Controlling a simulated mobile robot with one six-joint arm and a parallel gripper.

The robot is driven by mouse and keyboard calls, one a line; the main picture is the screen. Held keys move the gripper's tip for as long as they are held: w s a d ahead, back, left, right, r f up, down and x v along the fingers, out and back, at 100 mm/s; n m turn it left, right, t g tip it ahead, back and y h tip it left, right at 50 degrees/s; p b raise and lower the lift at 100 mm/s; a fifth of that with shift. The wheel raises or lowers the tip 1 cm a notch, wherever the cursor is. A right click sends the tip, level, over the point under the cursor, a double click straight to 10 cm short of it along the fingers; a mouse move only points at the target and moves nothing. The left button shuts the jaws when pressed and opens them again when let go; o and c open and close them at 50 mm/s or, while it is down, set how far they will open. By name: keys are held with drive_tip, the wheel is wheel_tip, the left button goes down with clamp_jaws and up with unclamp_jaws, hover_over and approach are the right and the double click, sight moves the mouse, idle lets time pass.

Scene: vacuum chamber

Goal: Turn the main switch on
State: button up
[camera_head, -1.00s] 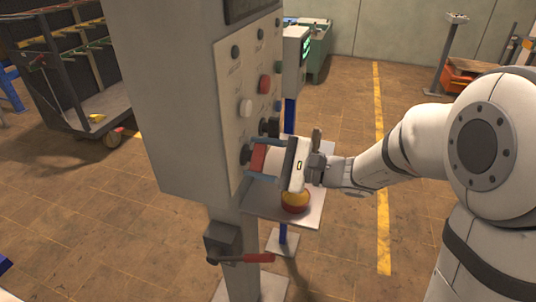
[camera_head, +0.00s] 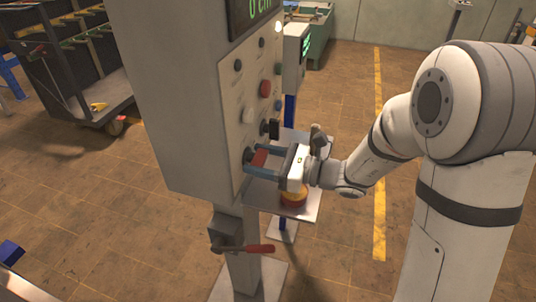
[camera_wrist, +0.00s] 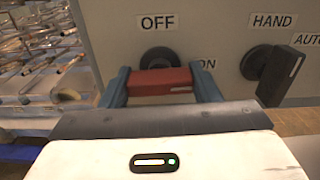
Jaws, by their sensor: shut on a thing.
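The main switch, a red bar handle (camera_wrist: 160,82) on a dark round base, lies level in the wrist view, below the OFF label and left of the partly hidden ON label. The white mark on its right end points toward ON. In the head view the red handle (camera_head: 259,158) sits low on the panel of the grey control cabinet (camera_head: 165,95). My gripper (camera_wrist: 161,86) is shut on it, one blue finger at each end. The cabinet's display (camera_head: 258,8) shows green characters, and a small lamp (camera_head: 278,27) at the panel's top glows.
A black selector knob (camera_wrist: 278,72) marked HAND and AUTO is close to the right of my gripper. A red and yellow round thing (camera_head: 293,195) sits on a grey plate just under my gripper. A red-handled lever (camera_head: 245,248) sticks out below the cabinet.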

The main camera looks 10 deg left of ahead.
drive_tip(key=shift+m, duration=0.3)
idle(0.4)
drive_tip(key=o, duration=0.8)
drive_tip(key=shift+a, duration=0.2)
drive_tip(key=shift+o, duration=0.9)
drive_tip(key=shift+d, duration=0.1)
drive_tip(key=d+b, duration=0.1)
drive_tip(key=d, duration=0.6)
drive_tip(key=shift+s+d, duration=0.35)
